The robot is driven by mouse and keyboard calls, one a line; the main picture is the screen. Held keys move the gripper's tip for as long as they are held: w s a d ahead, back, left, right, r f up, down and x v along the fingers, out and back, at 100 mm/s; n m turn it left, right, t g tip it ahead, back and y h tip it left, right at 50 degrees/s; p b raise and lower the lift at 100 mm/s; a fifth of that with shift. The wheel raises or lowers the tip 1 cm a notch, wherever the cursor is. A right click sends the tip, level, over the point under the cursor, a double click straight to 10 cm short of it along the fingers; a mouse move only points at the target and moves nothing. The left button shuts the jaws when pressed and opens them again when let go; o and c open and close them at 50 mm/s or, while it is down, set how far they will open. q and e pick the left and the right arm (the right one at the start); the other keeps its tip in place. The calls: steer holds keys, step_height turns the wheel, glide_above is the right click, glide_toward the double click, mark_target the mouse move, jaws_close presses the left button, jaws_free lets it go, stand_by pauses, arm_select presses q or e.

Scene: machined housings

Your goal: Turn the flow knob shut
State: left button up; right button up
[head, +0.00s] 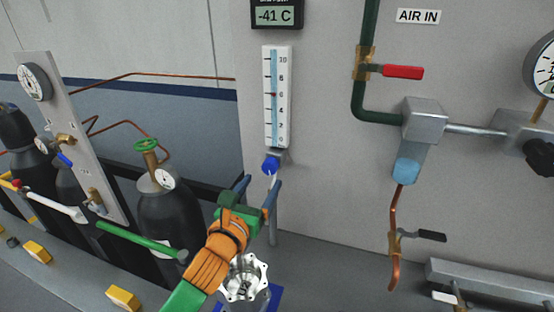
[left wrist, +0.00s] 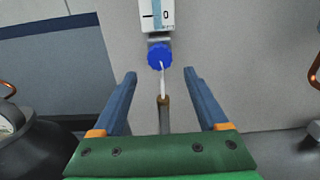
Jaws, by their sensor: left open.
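The flow knob is a small blue knob (head: 271,164) with a white pointer, at the foot of a white flow tube (head: 277,98) with a numbered scale. My right gripper is not in view.
A red-handled valve (head: 402,72) and green pipe are right of the flow tube. Dark gas cylinders (head: 168,215) stand at the left. A silvery handwheel (head: 245,278) is below my left wrist. The wall around the knob is clear.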

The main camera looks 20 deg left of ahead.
mark_target(269, 169)
arm_select(q)
steer(key=shift+w+r+p, duration=0.55)
steer(key=shift+w+r, duration=0.15)
steer(key=shift+w, duration=0.7)
steer(key=shift+w+d+f, duration=0.1)
steer(key=shift+w+f, duration=0.1)
steer(key=shift+w, duration=0.45)
steer(key=shift+w+d+f, duration=0.1)
steer(key=shift+w+f, duration=0.1)
steer(key=shift+w, duration=0.4)
steer(key=shift+s+a, duration=0.1)
steer(key=shift+s, duration=0.05)
steer(key=shift+s+r, duration=0.1)
steer(key=shift+r, duration=0.05)
steer(key=c, duration=0.4)
steer(key=shift+s, duration=0.1)
jaws_close()
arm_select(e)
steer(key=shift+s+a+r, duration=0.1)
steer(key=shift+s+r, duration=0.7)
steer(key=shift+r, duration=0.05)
